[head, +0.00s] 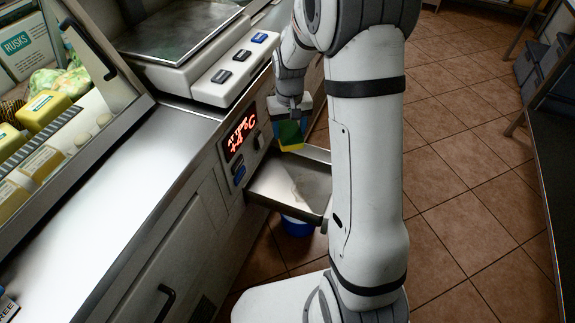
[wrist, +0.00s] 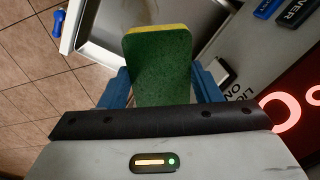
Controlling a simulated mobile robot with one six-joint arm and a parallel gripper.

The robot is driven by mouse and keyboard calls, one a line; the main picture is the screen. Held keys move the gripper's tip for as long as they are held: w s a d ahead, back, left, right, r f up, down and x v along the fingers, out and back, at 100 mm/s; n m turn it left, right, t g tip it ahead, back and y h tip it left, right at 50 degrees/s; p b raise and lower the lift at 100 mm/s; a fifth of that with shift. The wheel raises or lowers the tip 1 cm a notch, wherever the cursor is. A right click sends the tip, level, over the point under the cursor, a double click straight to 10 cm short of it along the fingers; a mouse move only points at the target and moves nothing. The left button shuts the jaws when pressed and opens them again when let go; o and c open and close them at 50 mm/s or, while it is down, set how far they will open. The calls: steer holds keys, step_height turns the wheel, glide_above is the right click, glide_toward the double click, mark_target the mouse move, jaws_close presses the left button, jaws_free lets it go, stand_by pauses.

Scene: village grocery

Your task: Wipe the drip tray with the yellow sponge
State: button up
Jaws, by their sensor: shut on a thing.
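My gripper (head: 291,112) is shut on the yellow sponge (head: 290,137), which has a green scouring side. In the wrist view, the sponge (wrist: 158,68) stands between my blue fingers (wrist: 160,92), its green face toward the camera and a yellow edge at the far end. The metal drip tray (head: 258,190) sticks out from the counter front, below the red display. The sponge is above the tray's far part; I cannot tell whether they touch. A pale patch shows on the tray floor. The tray (wrist: 98,46) lies beyond the sponge in the wrist view. My arm hides its right side.
The red display (head: 240,134) and buttons sit on the counter front beside the sponge. A blue container (head: 297,226) stands on the floor under the tray. A scale (head: 180,45) and a glass case of packages are on the counter. Tiled floor (head: 465,150) is open at right.

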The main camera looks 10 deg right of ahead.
steer(key=shift+f, duration=0.15)
steer(key=shift+s+a+f+m+b, duration=0.1)
steer(key=shift+s+f+m+b, duration=0.35)
steer(key=shift+f+b, duration=2.4)
steer(key=shift+s+d+f+m+b, duration=0.1)
steer(key=shift+s+f+m+b, duration=0.4)
steer(key=shift+f+b, duration=2.3)
steer(key=shift+s+a+f+m+b, duration=0.1)
steer(key=shift+s+f+m+b, duration=0.75)
steer(key=shift+f, duration=3.55)
steer(key=shift+w+f+n+b, duration=0.2)
steer(key=shift+f+b, duration=0.35)
steer(key=shift+w+f+n+b, duration=0.2)
steer(key=shift+f+b, duration=0.3)
steer(key=shift+s, duration=0.1)
